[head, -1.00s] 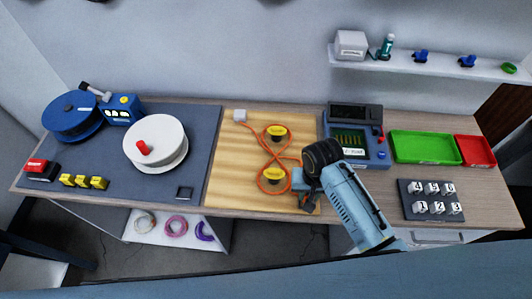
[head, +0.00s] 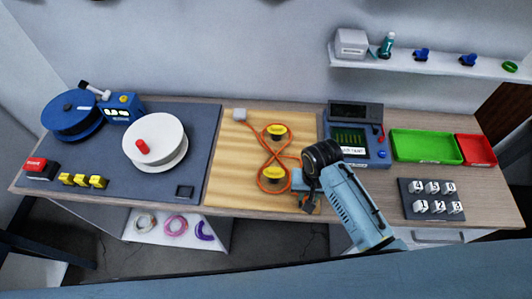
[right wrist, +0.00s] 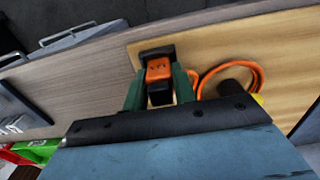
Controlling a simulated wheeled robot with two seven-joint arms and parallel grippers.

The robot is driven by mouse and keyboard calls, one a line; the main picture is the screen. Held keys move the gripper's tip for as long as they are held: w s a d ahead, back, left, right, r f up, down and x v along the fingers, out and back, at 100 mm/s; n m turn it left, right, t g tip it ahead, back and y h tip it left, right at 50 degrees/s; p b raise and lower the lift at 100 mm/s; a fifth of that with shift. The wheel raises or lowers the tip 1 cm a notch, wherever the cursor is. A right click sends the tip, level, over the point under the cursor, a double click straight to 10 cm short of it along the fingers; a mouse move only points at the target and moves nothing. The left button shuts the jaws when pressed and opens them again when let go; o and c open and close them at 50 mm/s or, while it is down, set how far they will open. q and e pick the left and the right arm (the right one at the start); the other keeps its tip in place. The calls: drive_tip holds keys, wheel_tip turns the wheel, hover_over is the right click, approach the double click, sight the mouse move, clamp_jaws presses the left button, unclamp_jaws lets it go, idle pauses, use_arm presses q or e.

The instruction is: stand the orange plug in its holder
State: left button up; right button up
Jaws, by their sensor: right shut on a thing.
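The orange plug (right wrist: 158,70) sits between the green fingers of my right gripper (right wrist: 160,88) in the right wrist view. The gripper is shut on it, low at the front edge of the wooden board. A black piece lies around the plug's far end; I cannot tell whether it is the holder or a fingertip. In the head view my right gripper (head: 308,204) hides the plug. The orange cord (head: 272,158) runs in a figure eight around two yellow-topped pegs (head: 277,131) on the board. My left gripper is out of view.
A tester box (head: 356,140) stands behind and right of the gripper. Green (head: 425,161) and red trays and a numbered block (head: 431,187) stand farther right. A white spool (head: 155,154) stands on the grey mat at left. Bare table lies between the board and the numbered block.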

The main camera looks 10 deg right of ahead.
drive_tip(key=shift+f, duration=0.4)
drive_tip(key=o, duration=1.1)
drive_tip(key=shift+c, duration=0.2)
wheel_tip(320, 180, up, 3)
drive_tip(key=p, duration=0.2)
drive_tip(key=shift+f+p, duration=0.1)
drive_tip(key=shift+p, duration=0.3)
drive_tip(key=shift+r, duration=2.6)
drive_tip(key=shift+s, duration=0.1)
